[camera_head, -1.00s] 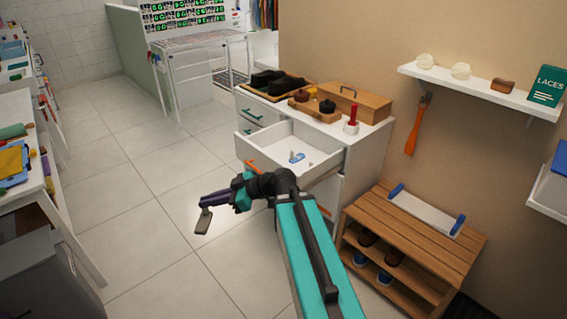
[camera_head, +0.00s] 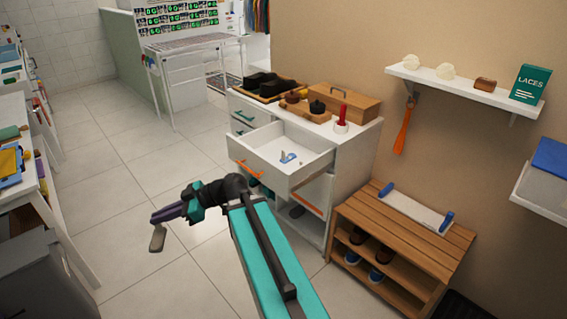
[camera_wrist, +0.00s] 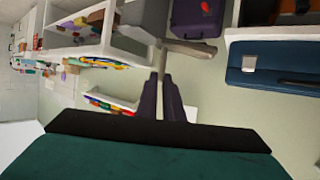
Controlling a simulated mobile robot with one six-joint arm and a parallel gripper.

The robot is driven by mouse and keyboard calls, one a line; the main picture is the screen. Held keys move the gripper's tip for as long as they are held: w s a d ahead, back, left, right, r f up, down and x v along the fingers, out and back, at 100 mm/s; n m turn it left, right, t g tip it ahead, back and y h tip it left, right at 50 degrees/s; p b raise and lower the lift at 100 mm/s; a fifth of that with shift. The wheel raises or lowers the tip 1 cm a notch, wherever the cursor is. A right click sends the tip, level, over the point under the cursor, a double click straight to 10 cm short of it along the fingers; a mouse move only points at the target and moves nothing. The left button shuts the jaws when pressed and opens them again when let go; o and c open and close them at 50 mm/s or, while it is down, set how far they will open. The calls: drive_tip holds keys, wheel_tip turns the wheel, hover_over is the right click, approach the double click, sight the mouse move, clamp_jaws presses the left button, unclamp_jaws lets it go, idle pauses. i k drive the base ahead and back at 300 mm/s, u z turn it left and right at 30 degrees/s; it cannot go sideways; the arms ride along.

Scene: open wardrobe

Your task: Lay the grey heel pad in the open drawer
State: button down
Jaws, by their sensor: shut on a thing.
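The grey heel pad (camera_head: 158,239) hangs from the tips of my gripper (camera_head: 168,213), which is shut on it. It is held over the open floor, left of the cabinet and apart from it. In the wrist view the pad (camera_wrist: 190,47) sticks out sideways beyond my gripper's dark fingers (camera_wrist: 166,82). The open white drawer (camera_head: 262,163) with an orange handle juts from the cabinet, to the right of and beyond my gripper. A small blue item (camera_head: 288,158) and a small grey piece lie in the drawer, with bare floor around them.
The cabinet top (camera_head: 350,129) bears a shoe tray, a wooden box and a red-handled item. A wooden shoe bench (camera_head: 398,232) stands right of the cabinet. A wall shelf (camera_head: 455,88) is above. Tiled floor is clear at left, up to the workbench (camera_head: 60,235).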

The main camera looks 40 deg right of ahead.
sight(271, 148)
drive_tip(key=i, duration=1)
drive_tip(key=u, duration=0.05)
